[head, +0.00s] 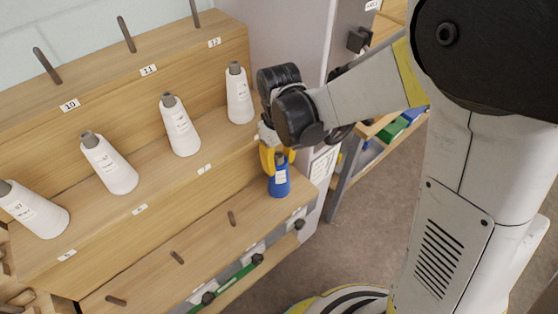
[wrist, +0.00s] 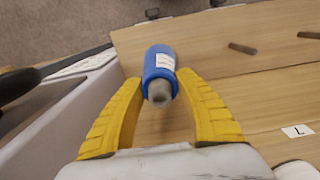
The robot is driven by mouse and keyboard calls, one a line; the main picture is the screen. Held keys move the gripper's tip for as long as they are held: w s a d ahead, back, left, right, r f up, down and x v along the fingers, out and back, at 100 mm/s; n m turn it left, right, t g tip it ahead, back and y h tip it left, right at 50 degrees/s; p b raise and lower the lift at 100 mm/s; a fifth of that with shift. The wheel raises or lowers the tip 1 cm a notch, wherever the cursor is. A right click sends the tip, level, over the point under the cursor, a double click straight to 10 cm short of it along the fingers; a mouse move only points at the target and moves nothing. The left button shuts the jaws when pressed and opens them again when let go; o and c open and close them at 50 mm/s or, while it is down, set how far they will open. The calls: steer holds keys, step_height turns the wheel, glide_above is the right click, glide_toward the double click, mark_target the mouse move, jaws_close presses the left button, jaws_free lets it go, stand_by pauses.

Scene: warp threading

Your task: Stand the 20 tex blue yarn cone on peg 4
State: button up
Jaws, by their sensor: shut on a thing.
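The blue yarn cone (head: 280,182) has a white label and a grey tip. It stands roughly upright at the right end of the lowest shelf step, wide end down. My gripper (head: 276,160) has its yellow fingers closed around its upper part. In the wrist view the cone (wrist: 160,64) sits between the fingertips (wrist: 160,85), tip toward the camera. I cannot tell whether its base touches the step. No peg shows under it; any peg there is hidden. Three bare pegs stand to its left on that step, the nearest being this peg (head: 232,218). Peg 4's number cannot be read.
White cones stand on the middle step, the nearest one (head: 239,94) just left of my wrist. Bare pegs stand on the top step by labels 10, 11 and 12. A grey cabinet side (head: 285,35) rises behind my gripper. Black knobs (head: 257,259) line the lower front.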

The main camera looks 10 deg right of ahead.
steer(key=shift+f+b, duration=0.6)
steer(key=shift+f, duration=0.1)
stand_by(0.4)
steer(key=o, duration=1)
step_height(320, 180, up, 12)
steer(key=shift+r, duration=0.1)
steer(key=s+d+r+m+t, duration=0.3)
steer(key=s+d+m+t, duration=0.3)
steer(key=s+d, duration=0.4)
steer(key=d+t, duration=0.1)
steer(key=d, duration=0.2)
steer(key=shift+s+d+r+m, duration=0.15)
steer(key=shift+s+d+m, duration=0.1)
steer(key=shift+s+m, duration=0.15)
